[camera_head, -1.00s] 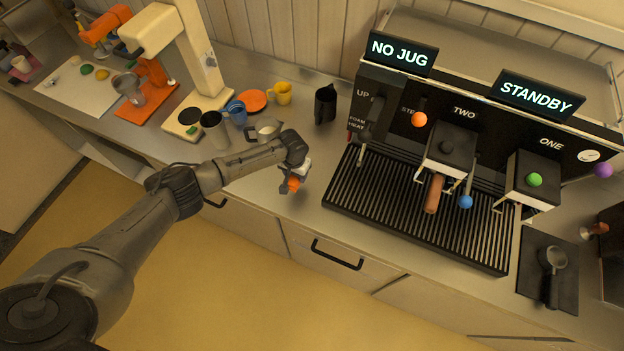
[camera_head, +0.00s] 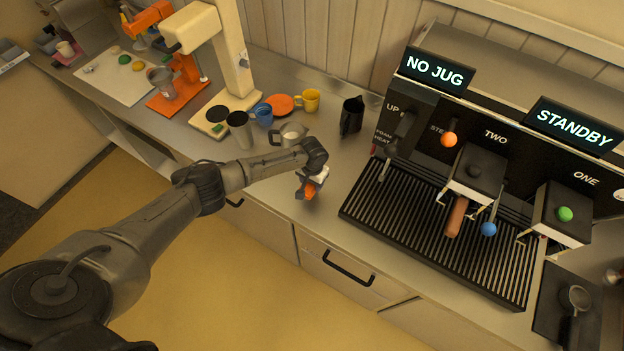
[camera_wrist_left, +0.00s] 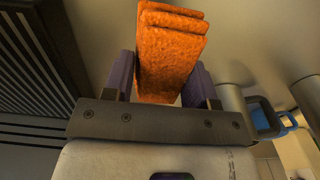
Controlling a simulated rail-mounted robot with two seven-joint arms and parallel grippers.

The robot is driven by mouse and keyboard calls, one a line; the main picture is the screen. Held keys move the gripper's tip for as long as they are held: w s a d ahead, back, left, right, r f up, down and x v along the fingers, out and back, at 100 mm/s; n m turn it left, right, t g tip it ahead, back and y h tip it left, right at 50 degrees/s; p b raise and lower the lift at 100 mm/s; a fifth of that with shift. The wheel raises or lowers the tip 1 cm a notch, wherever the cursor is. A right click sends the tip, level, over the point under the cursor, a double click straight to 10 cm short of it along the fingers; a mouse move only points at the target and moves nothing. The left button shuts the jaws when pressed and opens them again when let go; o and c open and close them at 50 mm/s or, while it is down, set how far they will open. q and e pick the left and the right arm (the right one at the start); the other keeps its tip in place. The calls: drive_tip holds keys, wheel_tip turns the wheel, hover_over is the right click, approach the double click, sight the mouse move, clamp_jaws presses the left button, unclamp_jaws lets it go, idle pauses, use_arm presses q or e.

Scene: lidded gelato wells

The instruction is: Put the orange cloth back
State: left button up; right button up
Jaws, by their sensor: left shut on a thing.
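The orange cloth (camera_wrist_left: 168,55) is a folded, rough-textured piece held between the two fingers of my left gripper (camera_wrist_left: 160,85) in the left wrist view. In the head view my left gripper (camera_head: 308,190) is above the counter's front edge, left of the drip tray, and a small part of the orange cloth (camera_head: 310,188) shows in it. The gripper is shut on the cloth. My right gripper is in neither view.
The espresso machine's ribbed drip tray (camera_head: 440,240) is to the right. A steel jug (camera_head: 289,135), a black jug (camera_head: 352,116), a blue cup (camera_head: 263,115), a yellow cup (camera_head: 311,99) and an orange saucer (camera_head: 281,104) stand behind. Counter between gripper and drip tray is clear.

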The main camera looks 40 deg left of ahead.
sight(312, 190)
use_arm(q)
drive_tip(key=shift+f+b, duration=1.6)
drive_tip(key=shift+f, duration=1.1)
drive_tip(key=shift+f, duration=0.1)
drive_tip(key=shift+f+b, duration=0.35)
drive_tip(key=shift+b, duration=0.05)
drive_tip(key=o, duration=0.8)
drive_tip(key=o, duration=0.6)
drive_tip(key=shift+c, duration=0.2)
drive_tip(key=shift+r, duration=0.15)
